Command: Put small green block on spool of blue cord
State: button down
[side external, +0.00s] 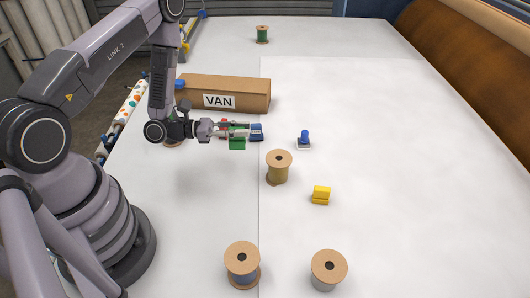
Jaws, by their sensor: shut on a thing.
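The small green block (237,144) is held in my gripper (238,133), which is shut on it. The gripper points right, in front of the cardboard box, and the block looks to be above the white table. The spool of blue cord (242,276) stands upright at the front, with a tan flange on top and bluish cord below. It is well nearer the camera than my gripper, and its top is clear.
A spool of yellowish cord (278,173) stands right of my gripper. A dark blue item (256,132) is by the fingertips.

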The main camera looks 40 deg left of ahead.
jog(key=s+d+r+m+g+h, duration=0.1)
jog(key=s+d+m+g+h, duration=0.1)
jog(key=s+d+m+g, duration=0.3)
jog(key=s+d+r+m+g+h, duration=0.1)
jog(key=d+r+g+h, duration=0.15)
jog(key=d, duration=0.45)
jog(key=m+g, duration=0.7)
jog(key=g, duration=0.5)
send_over(244, 261)
jog(key=shift+y, duration=0.45)
notch_tip(244, 261, down, 6)
jog(key=shift+r, duration=0.15)
jog(key=shift+f, duration=0.2)
jog(key=shift+f, duration=0.15)
jog(key=c, duration=1)
grip_release()
jog(key=shift+c, duration=0.2)
